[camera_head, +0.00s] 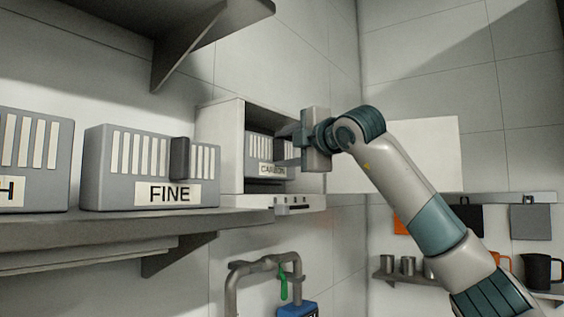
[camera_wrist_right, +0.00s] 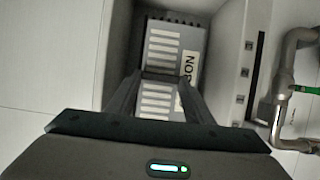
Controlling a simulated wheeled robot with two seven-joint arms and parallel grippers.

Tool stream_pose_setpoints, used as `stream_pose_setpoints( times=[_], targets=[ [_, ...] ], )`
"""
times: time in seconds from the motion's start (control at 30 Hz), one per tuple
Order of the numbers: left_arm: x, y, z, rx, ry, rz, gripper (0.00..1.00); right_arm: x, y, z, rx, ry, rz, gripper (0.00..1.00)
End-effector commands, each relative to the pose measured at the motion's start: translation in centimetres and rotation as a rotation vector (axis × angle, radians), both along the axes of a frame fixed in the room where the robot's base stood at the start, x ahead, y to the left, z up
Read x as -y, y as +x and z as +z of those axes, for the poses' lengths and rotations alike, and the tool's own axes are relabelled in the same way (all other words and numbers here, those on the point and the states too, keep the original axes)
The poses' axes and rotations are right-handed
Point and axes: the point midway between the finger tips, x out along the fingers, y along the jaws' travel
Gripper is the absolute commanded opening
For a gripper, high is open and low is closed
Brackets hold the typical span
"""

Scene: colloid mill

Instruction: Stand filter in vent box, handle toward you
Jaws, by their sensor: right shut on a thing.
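The grey slatted filter (camera_head: 258,147) with a CARBON label stands upright inside the open-fronted white vent box (camera_head: 219,155), its slatted, labelled front facing out of the opening. My right gripper (camera_head: 284,149) reaches the opening from the right and is shut on the filter's handle, which its fingers mostly hide. In the right wrist view, the filter (camera_wrist_right: 160,42) lies between the walls of the box (camera_wrist_right: 229,55), with my right gripper's fingers (camera_wrist_right: 160,78) at the dark handle on its front. The filter's back and its exact depth are hidden. My left gripper is not in view.
A filter marked FINE (camera_head: 110,190) and another grey filter (camera_head: 35,165), partly cut off, stand on the shelf (camera_head: 130,228) left of the box. A bracketed shelf (camera_head: 200,35) hangs above. Pipes with a green lever (camera_head: 283,284) run below the box.

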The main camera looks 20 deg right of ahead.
Motion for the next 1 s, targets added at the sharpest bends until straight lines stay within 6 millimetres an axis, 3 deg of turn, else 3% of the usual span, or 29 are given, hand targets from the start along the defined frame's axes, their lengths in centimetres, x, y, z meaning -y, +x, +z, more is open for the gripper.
stream_pose_setpoints(
  times=[0.3,0.63,1.0],
  targets=[
    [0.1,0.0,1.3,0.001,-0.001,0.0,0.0,-0.3,1.4,0.4,-0.001,0.0,-0.001,0.19],
    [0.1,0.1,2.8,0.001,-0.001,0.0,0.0,-0.2,1.2,-3.1,0.002,0.0,-0.001,0.19],
    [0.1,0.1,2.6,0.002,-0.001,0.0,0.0,-0.3,1.2,-3.5,0.002,0.001,0.0,0.19]
  ],
)
